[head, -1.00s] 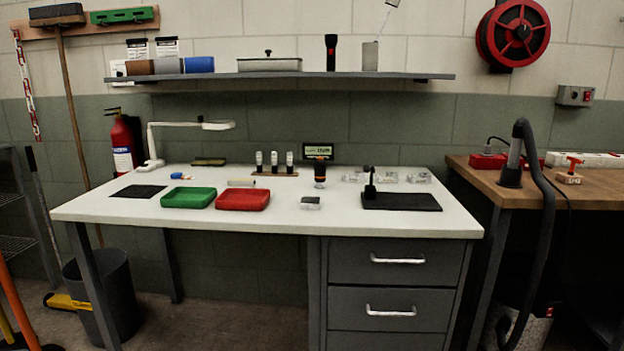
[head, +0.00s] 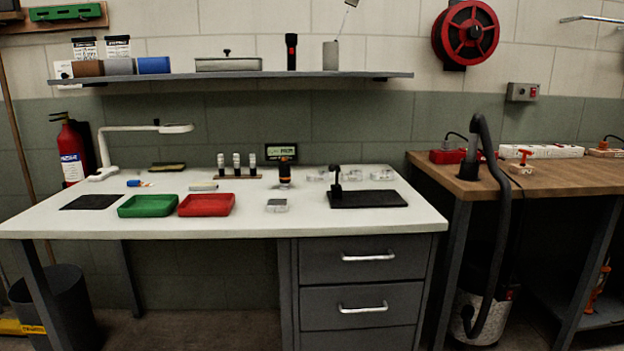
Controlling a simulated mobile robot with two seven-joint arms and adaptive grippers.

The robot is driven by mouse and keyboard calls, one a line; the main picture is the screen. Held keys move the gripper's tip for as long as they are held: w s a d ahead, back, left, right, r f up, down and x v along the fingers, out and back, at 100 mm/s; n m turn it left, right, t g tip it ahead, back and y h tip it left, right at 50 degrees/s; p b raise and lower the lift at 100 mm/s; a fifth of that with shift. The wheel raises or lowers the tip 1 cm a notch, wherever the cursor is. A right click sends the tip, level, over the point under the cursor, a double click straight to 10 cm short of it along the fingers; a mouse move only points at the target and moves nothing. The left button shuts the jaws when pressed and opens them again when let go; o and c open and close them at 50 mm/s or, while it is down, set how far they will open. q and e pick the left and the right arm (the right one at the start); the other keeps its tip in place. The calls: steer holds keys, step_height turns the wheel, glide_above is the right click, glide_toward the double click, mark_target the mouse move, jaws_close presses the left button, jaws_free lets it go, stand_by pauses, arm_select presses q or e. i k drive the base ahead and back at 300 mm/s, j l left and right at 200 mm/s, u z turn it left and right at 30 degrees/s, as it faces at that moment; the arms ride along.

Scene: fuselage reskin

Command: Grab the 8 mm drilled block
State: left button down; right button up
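A small pale grey block (head: 277,205) lies on the white table, right of the red tray. It may be the drilled block, but no holes or size marking can be read at this distance. Several clear, boxy items (head: 350,175) sit farther back on the table, too small to make out. Neither of my grippers shows in the head view.
A green tray (head: 148,206) and a red tray (head: 206,205) stand left of the block. A black plate with a post (head: 368,199) is to its right. A wooden bench (head: 560,176) with a black hose (head: 490,230) stands right of the table. The table's front strip is clear.

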mark_target(322, 176)
steer(key=i+j+z, duration=0.1)
steer(key=z, duration=0.25)
steer(key=i+j+z, duration=0.1)
steer(key=z, duration=0.25)
steer(key=i+j+z, duration=0.1)
steer(key=z, duration=0.25)
steer(key=i+j+z, duration=0.15)
steer(key=j, duration=0.2)
steer(key=i+j+z, duration=0.15)
steer(key=j, duration=0.2)
steer(key=j+z, duration=0.15)
steer(key=j, duration=0.25)
